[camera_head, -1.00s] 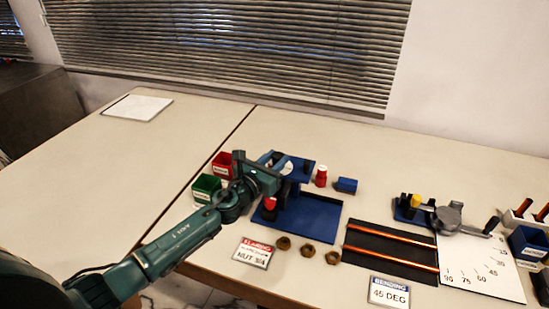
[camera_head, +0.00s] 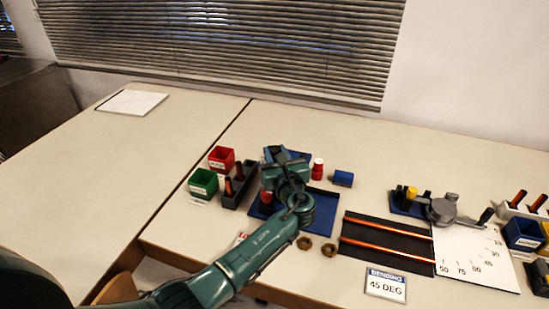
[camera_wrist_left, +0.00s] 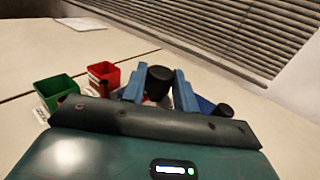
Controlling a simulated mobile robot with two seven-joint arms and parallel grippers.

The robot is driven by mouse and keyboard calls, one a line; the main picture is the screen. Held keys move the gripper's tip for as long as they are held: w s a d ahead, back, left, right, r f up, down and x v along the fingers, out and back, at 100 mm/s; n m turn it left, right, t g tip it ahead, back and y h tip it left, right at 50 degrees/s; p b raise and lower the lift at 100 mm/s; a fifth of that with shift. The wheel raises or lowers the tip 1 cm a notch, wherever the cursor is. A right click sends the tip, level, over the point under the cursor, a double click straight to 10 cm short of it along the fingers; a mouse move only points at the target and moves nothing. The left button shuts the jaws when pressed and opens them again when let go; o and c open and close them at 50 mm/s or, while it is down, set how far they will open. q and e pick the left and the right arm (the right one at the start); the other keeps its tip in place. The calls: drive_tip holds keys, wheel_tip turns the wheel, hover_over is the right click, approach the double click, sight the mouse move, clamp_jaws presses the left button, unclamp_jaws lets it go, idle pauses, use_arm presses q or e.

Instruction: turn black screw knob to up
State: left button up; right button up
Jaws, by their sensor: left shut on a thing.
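The black screw knob (camera_wrist_left: 159,73) shows in the left wrist view as a dark round cap between two blue fingers. My left gripper (camera_wrist_left: 158,88) is shut on it, one finger on each side. In the head view my left gripper (camera_head: 276,153) is over the blue gauge rig (camera_head: 328,205), and my wrist hides the knob and most of the rig. Any pointer or mark on the knob cannot be made out. My right gripper is not in view.
A green bin (camera_head: 203,183), a red bin (camera_head: 221,158) and a dark holder (camera_head: 245,183) stand left of the rig. A red bottle (camera_head: 317,170) and a blue block (camera_head: 343,178) stand right. Brass nuts (camera_head: 329,250) lie in front. A bending tool (camera_head: 443,209) is farther right.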

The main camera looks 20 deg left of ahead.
use_arm(q)
drive_tip(key=shift+w+d+n+g+y+b, duration=0.1)
drive_tip(key=shift+n+g+y+b, duration=0.45)
drive_tip(key=shift+n+g+y, duration=0.35)
drive_tip(key=o, duration=1)
